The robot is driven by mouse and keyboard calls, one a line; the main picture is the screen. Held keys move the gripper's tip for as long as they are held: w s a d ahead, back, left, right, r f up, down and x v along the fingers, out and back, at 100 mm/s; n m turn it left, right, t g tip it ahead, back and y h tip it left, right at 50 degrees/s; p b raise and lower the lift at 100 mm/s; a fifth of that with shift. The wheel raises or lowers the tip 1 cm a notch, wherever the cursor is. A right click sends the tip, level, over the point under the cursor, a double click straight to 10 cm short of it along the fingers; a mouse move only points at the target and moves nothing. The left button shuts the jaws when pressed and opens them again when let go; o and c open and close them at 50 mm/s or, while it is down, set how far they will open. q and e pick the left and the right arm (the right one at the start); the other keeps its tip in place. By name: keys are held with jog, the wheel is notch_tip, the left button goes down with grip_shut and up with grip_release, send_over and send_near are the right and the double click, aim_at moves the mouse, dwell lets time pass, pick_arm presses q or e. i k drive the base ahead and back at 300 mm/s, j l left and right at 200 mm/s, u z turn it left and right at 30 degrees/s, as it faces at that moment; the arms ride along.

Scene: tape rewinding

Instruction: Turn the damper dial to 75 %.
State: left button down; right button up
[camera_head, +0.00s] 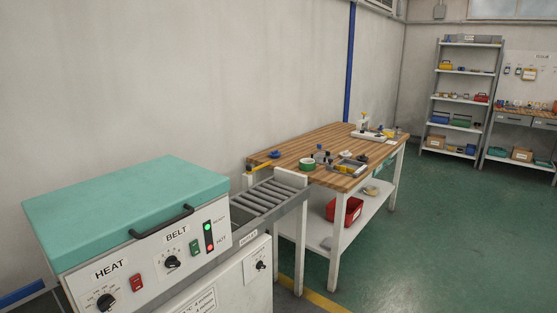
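A machine with a teal lid (130,205) and a white front stands at the lower left. A small black dial (261,265) sits on its lower white panel, at the right. A small label (249,238) is above that dial, too small to read surely, so I cannot tell for certain that this is the damper dial. Its setting is also too small to read. The HEAT dial (105,302) and the BELT dial (172,262) are on the upper front. Neither of my grippers is in view.
A roller conveyor (268,198) extends from the machine toward a wooden workbench (290,160) with tools on top. A red bin (344,211) is on its lower shelf. Shelving (464,72) stands at the back right. Green floor (430,240) is clear at the right.

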aim_at(261, 266)
jog(key=i+l+u, duration=0.15)
jog(key=l+u, duration=0.15)
jog(key=i+l+u, duration=0.1)
jog(key=l+u, duration=0.55)
jog(key=i+j, duration=0.05)
